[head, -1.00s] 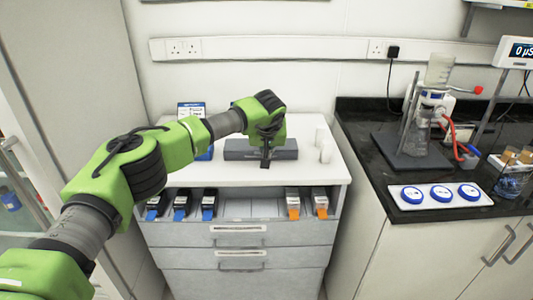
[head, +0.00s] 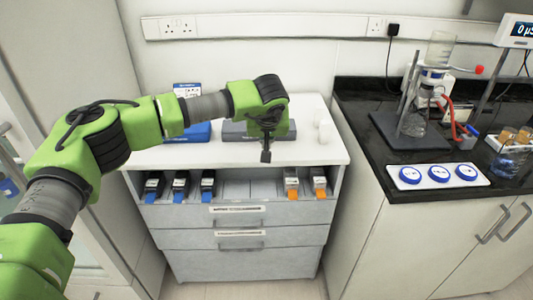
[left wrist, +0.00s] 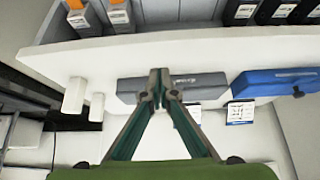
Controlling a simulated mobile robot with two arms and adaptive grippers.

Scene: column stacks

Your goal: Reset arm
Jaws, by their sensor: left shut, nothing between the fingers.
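My left arm, green and grey, comes in from the left in the head view. My left gripper (head: 266,153) points down above the front part of the white cabinet top (head: 312,152), with nothing in it. In the left wrist view the fingertips (left wrist: 158,76) are together, in front of a grey box (left wrist: 205,84). That grey box (head: 232,132) lies on the cabinet top behind the gripper in the head view, partly hidden by it. My right gripper does not show.
A blue case (head: 190,132) lies left of the grey box. White cylinders (head: 325,131) stand at the right. Blue-tipped columns (head: 180,186) and orange-tipped columns (head: 291,184) lie on the shelf below. A black bench (head: 385,150) with a flask stand is at the right.

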